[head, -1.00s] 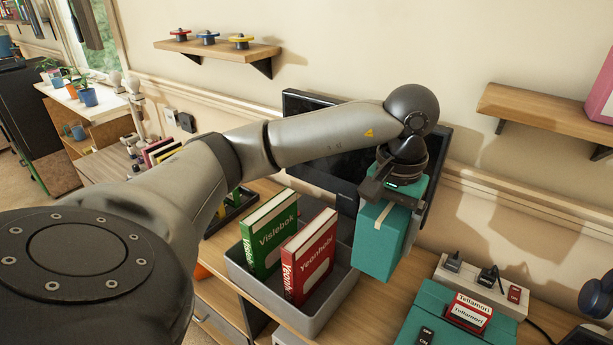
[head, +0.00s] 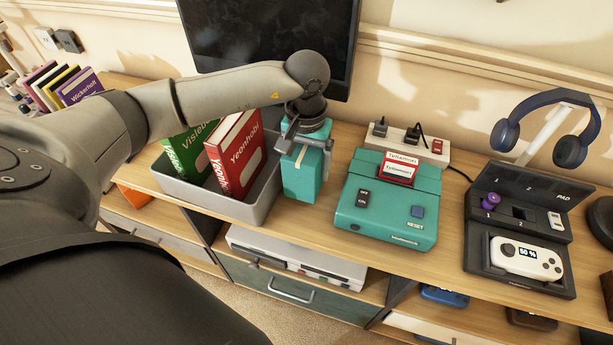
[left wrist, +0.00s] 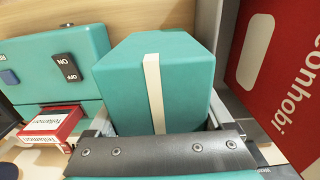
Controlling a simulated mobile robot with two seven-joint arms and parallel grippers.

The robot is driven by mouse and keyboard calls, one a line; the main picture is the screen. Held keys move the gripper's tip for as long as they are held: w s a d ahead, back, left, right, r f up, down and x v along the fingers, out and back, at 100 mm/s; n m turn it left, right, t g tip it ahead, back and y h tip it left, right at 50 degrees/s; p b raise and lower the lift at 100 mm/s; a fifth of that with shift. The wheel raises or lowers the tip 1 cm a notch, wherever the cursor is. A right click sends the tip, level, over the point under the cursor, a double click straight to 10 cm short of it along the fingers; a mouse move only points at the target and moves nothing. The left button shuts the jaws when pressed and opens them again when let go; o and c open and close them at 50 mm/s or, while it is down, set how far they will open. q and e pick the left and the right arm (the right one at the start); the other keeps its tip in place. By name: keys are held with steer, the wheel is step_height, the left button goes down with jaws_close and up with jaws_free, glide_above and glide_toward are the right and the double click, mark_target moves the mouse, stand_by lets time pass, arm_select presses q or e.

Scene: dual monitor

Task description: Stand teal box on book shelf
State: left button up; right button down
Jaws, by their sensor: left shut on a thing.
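The teal box (head: 303,182) with a pale strip is upright between the grey bin and the teal console. My left gripper (head: 306,142) comes from above and is shut on the top part of the box. I cannot tell whether its bottom touches the desk. In the left wrist view the teal box (left wrist: 185,85) fills the middle, between the gripper's fingers (left wrist: 158,125). No shelf that I can be sure is the book shelf shows now; upright books (head: 66,88) stand at the far left. My right gripper is not in view.
The grey bin (head: 235,208) holds a green book (head: 188,150) and a red book (head: 238,150), close left of the box. The teal console (head: 388,205) is to the right, with a power strip (head: 410,140) behind. A monitor (head: 270,40) stands behind my arm.

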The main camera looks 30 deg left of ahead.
arm_select(q)
steer(key=shift+f+b, duration=0.35)
steer(key=shift+f, duration=1.6)
steer(key=shift+f, duration=0.15)
steer(key=o, duration=1.2)
steer(key=shift+c, duration=0.2)
steer(key=shift+o, duration=0.9)
